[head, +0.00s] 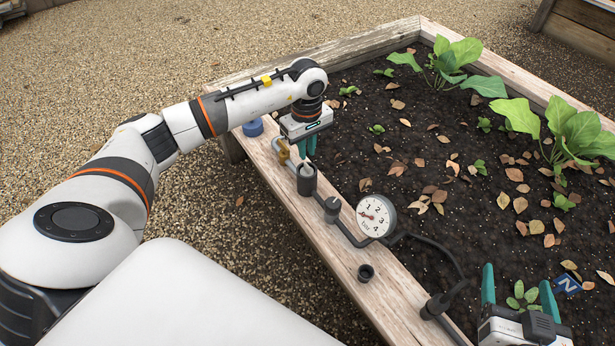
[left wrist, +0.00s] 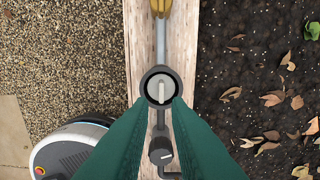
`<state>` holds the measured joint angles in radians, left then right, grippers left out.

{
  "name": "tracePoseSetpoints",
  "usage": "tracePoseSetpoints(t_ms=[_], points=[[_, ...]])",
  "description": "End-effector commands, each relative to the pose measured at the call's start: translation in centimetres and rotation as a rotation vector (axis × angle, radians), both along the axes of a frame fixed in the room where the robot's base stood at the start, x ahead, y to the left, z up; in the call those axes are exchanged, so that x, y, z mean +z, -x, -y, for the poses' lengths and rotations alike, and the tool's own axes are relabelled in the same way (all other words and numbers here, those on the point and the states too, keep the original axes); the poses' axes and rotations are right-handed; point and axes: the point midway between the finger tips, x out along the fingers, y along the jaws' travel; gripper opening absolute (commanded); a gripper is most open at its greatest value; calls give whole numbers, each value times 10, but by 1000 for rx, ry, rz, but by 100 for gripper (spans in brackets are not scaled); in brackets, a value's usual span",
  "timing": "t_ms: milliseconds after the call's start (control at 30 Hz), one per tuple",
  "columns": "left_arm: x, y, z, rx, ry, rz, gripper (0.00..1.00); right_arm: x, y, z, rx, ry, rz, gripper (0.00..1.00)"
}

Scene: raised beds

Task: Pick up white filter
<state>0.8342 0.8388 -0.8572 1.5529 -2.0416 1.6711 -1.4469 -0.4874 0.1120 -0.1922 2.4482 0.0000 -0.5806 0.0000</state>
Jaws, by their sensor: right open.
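The white filter (left wrist: 161,91) stands inside a dark round housing (left wrist: 149,77) on the pipe line, seen from above in the left wrist view. In the head view the housing (head: 306,184) stands on the bed's wooden rim and the filter inside it cannot be made out. My left gripper (head: 307,151) is above the housing, fingers pointing down. In the left wrist view its teal fingertips (left wrist: 160,101) are apart, with the filter visible beyond the gap and nothing held. My right gripper (head: 518,275) is open and empty over the soil at the lower right.
A pressure gauge (head: 376,216), a dark fitting (head: 332,208) and a black hose (head: 446,256) follow along the wooden rim (head: 395,300). A brass valve (head: 283,152) and a blue cap (head: 253,127) are behind the housing. A small black cap (head: 365,272) sits nearer. Leafy plants (head: 447,66) grow in the soil.

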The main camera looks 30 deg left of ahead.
Motion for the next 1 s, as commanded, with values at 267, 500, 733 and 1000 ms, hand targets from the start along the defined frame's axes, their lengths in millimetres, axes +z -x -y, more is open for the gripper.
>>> tracePoseSetpoints(t_ms=[267, 500, 733, 1000], points=[[-15, 0, 0, 1, 2, 0, 16, 15, -5, -4, 7, -27, 103, 76], [-42, -1, -1, 1, 2, -2, 16, 48, -7, -10, 21, -83, 322, 76], [-60, -2, -1, 1, 1, 0, 16, 73, -4, -13, 29, -122, 470, 76], [-61, -2, -1, 1, 1, 1, 16, 76, -3, -13, 30, -128, 490, 76]])
